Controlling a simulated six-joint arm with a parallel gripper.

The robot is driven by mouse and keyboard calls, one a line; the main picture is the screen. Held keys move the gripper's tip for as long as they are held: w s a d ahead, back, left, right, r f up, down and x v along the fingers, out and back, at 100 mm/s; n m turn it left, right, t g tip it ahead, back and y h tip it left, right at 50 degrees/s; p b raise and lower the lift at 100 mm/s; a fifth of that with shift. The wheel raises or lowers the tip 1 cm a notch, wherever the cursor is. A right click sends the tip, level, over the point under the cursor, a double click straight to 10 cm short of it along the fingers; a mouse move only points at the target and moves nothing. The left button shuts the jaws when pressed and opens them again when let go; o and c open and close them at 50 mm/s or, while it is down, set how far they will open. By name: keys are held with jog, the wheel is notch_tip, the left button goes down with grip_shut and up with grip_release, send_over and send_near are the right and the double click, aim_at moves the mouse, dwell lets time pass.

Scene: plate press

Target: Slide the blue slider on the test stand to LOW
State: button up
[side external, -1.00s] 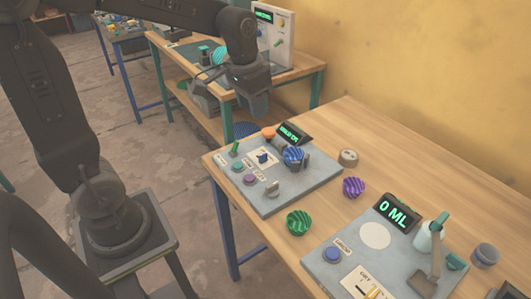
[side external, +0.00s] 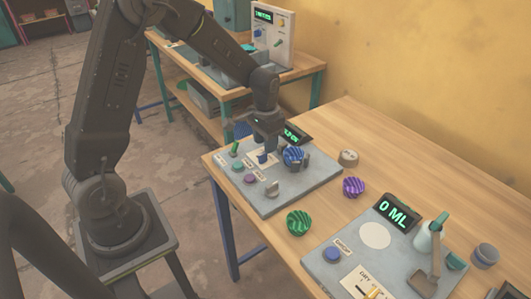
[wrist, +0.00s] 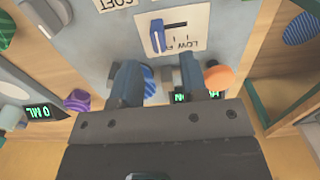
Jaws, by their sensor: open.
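The blue slider (wrist: 157,35) sits at the left end of its dark slot on a white plate (wrist: 178,28) in the wrist view. Lettering under the slot is upside down there and seems to include LOW. The test stand (side external: 292,188) is a grey panel on the wooden bench. My gripper (wrist: 158,65) is open and empty, its two blue-grey fingers apart, with the slider ahead of the gap, nearer the left finger. In the side view my gripper (side external: 265,148) hangs over the slider area and partly hides it. Contact cannot be told.
A blue ribbed knob (side external: 294,156), a green toggle (side external: 235,148), buttons and a small display (side external: 296,134) crowd the panel near my gripper. A green ribbed knob (side external: 299,223) and a purple one (side external: 354,187) are on the bench. A second panel (side external: 345,250) stands front right.

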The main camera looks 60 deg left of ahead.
aim_at(263, 158)
jog(key=shift+f, duration=2.25)
grip_shut()
